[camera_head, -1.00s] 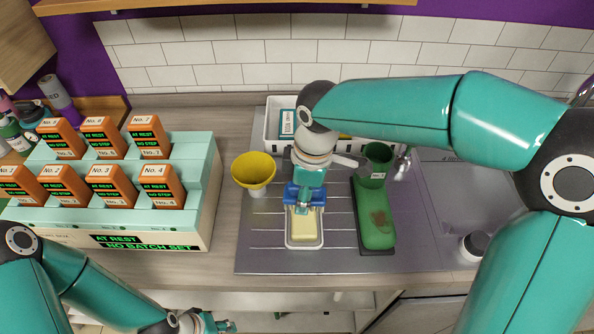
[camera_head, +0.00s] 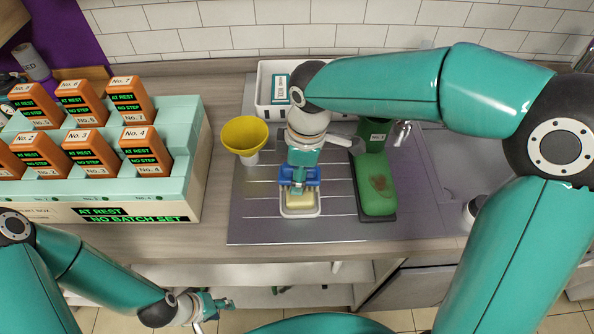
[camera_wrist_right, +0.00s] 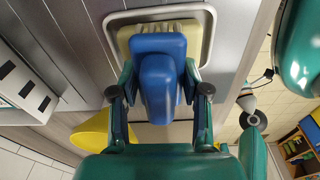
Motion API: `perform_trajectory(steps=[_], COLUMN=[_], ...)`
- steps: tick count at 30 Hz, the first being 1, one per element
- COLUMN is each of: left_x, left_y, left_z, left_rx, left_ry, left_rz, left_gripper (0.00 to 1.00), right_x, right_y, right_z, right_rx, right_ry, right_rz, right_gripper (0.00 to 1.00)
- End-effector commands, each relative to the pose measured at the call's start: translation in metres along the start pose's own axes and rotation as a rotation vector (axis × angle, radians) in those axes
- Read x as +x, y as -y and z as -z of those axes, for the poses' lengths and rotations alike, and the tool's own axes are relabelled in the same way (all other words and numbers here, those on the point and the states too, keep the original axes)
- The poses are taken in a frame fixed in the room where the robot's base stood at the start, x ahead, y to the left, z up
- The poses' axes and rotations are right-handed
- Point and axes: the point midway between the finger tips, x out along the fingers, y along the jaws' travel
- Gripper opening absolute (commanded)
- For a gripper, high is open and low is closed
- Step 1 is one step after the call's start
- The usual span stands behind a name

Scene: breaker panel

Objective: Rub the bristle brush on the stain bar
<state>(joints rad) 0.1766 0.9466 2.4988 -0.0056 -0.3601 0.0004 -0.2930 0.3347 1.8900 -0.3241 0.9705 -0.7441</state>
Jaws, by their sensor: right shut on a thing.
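A pale yellow bar (camera_head: 299,201), which I take as the stain bar, lies in a small white dish (camera_head: 299,215) on the grey drainboard. My right gripper (camera_head: 298,187) points down over the dish, shut on a blue brush (camera_head: 312,176). In the right wrist view the brush (camera_wrist_right: 158,75) sits between the fingers and overlaps the bar (camera_wrist_right: 185,32) in the dish (camera_wrist_right: 207,20).
A green pad (camera_head: 376,190) with a brown stain lies right of the dish. A yellow funnel (camera_head: 245,134) stands at left, a white bin (camera_head: 264,100) behind, a green cup (camera_head: 374,140) behind the pad. A rack of orange units (camera_head: 147,148) fills the left counter.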

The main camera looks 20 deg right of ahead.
Motion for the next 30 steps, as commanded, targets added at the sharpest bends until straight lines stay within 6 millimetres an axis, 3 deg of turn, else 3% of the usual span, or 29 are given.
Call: perform_trajectory(steps=[30], left_x=[0.0034], left_y=[0.0012], left_z=[0.0001], left_rx=[0.0], left_ry=[0.0], left_rz=[0.0], left_gripper=[0.4], right_x=[0.0045], right_y=[0.0001], right_z=[-0.001], right_rx=[0.001], right_ry=[0.0], right_rz=[0.0], right_gripper=[0.18])
